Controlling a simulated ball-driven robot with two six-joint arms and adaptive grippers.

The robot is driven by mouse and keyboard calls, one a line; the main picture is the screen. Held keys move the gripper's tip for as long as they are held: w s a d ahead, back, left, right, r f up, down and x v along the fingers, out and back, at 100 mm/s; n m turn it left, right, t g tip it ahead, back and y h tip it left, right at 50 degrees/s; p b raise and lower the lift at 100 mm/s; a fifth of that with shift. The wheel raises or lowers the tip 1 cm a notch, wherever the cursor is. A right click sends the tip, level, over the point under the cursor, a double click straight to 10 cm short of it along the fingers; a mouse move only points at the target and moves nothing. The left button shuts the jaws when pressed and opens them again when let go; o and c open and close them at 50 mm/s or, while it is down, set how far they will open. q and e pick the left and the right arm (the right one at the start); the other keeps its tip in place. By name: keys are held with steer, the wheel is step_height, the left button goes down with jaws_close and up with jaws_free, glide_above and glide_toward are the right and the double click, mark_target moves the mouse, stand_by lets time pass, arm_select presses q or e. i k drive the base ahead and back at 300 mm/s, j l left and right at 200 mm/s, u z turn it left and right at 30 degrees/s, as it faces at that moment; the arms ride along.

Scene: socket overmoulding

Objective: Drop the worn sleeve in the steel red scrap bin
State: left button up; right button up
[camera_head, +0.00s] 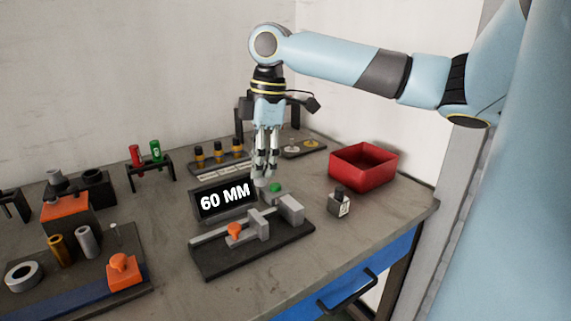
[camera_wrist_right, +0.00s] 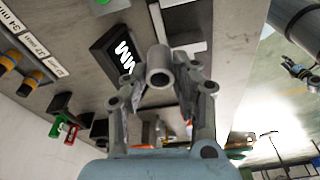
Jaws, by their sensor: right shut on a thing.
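My right gripper (camera_head: 266,163) points down over the bench, behind the measuring fixture and beside the "60 MM" display. Its fingers are shut on a grey hollow sleeve. The sleeve (camera_wrist_right: 160,74) shows between the fingertips in the right wrist view, its open end towards the camera. In the head view a pale end of it (camera_head: 260,182) shows just below the fingertips. Whether it touches anything below cannot be told. The red scrap bin (camera_head: 364,168) stands to the right, at the back right of the bench. No contents show in it. My left gripper is out of view.
The fixture (camera_head: 262,250) with grey blocks and an orange knob lies in front of the "60 MM" display (camera_head: 224,203). A small dark weight-like block (camera_head: 339,203) stands between fixture and bin. Racks and tubes (camera_head: 85,241) fill the left side. The front right bench corner is clear.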

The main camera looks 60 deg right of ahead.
mark_target(347, 181)
steer(key=z, duration=2.15)
